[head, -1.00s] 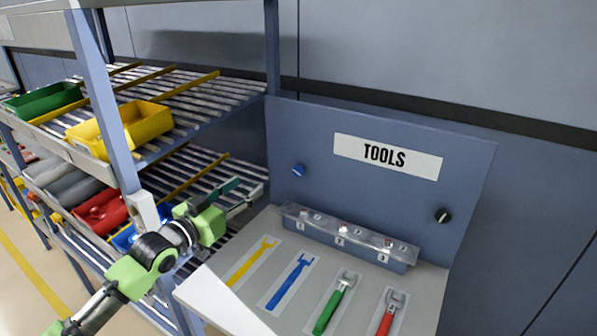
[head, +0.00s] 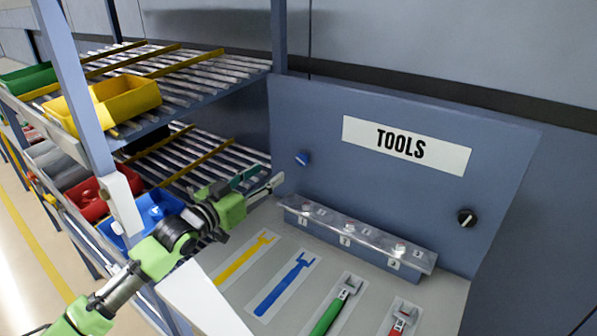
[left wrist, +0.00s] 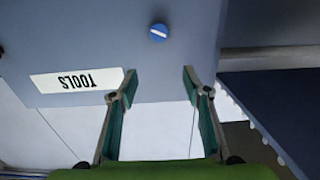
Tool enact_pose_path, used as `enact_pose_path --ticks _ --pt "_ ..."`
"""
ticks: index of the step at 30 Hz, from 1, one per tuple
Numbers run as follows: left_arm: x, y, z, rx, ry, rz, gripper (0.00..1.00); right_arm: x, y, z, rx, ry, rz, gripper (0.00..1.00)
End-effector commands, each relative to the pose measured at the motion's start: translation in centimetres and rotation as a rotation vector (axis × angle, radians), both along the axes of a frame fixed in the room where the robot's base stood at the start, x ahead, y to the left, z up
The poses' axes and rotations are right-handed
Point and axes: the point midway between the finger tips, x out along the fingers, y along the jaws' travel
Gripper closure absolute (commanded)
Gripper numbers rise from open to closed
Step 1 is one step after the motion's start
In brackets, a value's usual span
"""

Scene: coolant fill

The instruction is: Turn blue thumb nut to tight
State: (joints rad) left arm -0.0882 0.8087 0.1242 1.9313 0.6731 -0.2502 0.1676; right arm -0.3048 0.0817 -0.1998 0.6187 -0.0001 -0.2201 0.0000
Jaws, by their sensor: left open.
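The blue thumb nut (head: 303,158) sits on the upright blue-grey panel, left of the TOOLS label, in the head view. In the left wrist view the nut (left wrist: 158,32) is a round blue knob with a pale slanted bar, ahead of my fingertips and between their lines. My left gripper (head: 272,178) is open and empty, to the left of and a little below the nut. In the left wrist view its two fingers (left wrist: 158,82) stand wide apart, and the nut is clear of both. My right gripper is in neither view.
A black knob (head: 466,217) is on the panel's right side. A clear-covered box (head: 350,236) with numbered spots stands below the panel. Several tools lie on the bench (head: 290,243). A roller rack with a yellow bin (head: 125,100) and blue bin (head: 150,215) is left.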

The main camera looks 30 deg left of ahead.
Motion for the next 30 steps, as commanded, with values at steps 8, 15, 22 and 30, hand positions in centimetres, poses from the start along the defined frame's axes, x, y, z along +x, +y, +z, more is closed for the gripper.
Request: enact_pose_path --ticks 8,15,22,30 --pt "0.0 0.0 -3.3 0.000 0.000 0.000 0.56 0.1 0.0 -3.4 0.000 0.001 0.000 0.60" --pt "0.8 -0.1 -3.2 -0.001 -0.001 0.000 0.56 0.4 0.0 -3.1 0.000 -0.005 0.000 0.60" --pt "3.7 -0.5 -3.1 -0.002 -0.002 0.001 0.56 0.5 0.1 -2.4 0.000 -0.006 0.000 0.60" --pt "7.7 -1.0 -3.1 0.000 -0.002 0.001 0.56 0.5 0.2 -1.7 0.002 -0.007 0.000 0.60"
